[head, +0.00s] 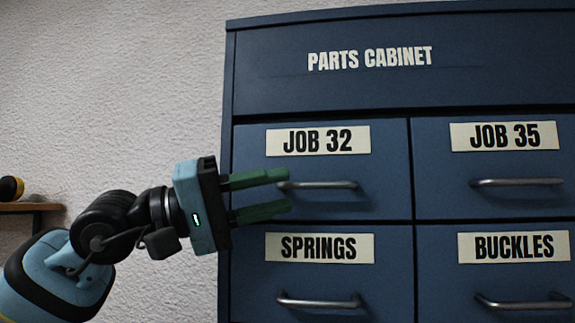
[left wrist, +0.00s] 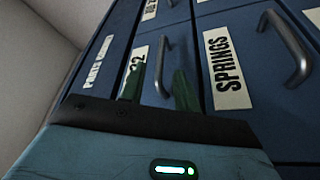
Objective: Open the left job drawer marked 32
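The drawer marked JOB 32 (head: 385,195) is the upper left drawer of the blue parts cabinet and sits flush with the front. Its metal bar handle (head: 325,185) lies level below the label. My left gripper (head: 283,190) is open at the handle's left end, with green fingers one above the other and a clear gap between them. The upper fingertip overlaps the handle's left end in the head view; I cannot tell if they touch. In the left wrist view the handle (left wrist: 161,65) shows between the fingers, beyond their tips. My right gripper is not in view.
The JOB 35 drawer (head: 480,203) is to the right. The SPRINGS drawer (head: 385,285) is directly below, with its own handle (head: 320,301), and the BUCKLES drawer (head: 470,275) is lower right. All look shut. A small shelf (head: 30,207) is on the wall at far left.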

